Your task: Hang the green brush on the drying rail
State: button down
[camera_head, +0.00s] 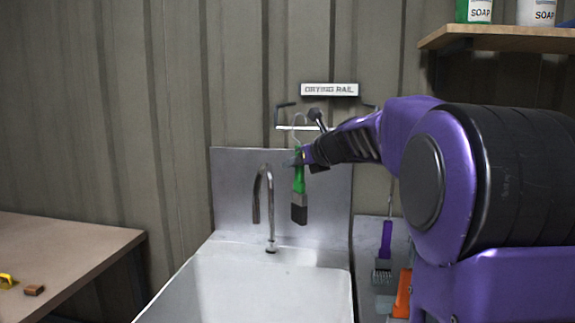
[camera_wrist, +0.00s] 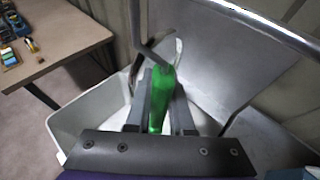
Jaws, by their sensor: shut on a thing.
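The green brush (camera_head: 299,180) hangs upright in my gripper (camera_head: 298,160), with its dark bristles down and a wire hook at its top. My gripper is shut on its green handle, which also shows between the fingers in the wrist view (camera_wrist: 160,97). The drying rail (camera_head: 297,128) is a pale bar on dark brackets below a "DRYING RAIL" sign (camera_head: 330,89). The brush's hook shows close to the rail in the head view; I cannot tell whether they touch. A metal bar, likely the rail, crosses the upper right of the wrist view (camera_wrist: 262,33).
Below stands a white sink (camera_head: 270,280) with a curved tap (camera_head: 264,195). A purple brush (camera_head: 385,250) and an orange thing (camera_head: 402,293) are right of it. A table (camera_head: 60,250) is at left. A shelf (camera_head: 500,38) with soap containers is at upper right.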

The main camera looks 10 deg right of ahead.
jog(key=w+d+f+b, duration=0.1)
jog(key=w+d+f, duration=0.1)
jog(key=d, duration=0.5)
jog(key=shift+w+d+f, duration=0.15)
jog(key=shift+w+f, duration=0.15)
jog(key=shift+f, duration=0.2)
dwell(0.3)
jog(key=c, duration=0.7)
grip_release()
jog(key=shift+s, duration=0.1)
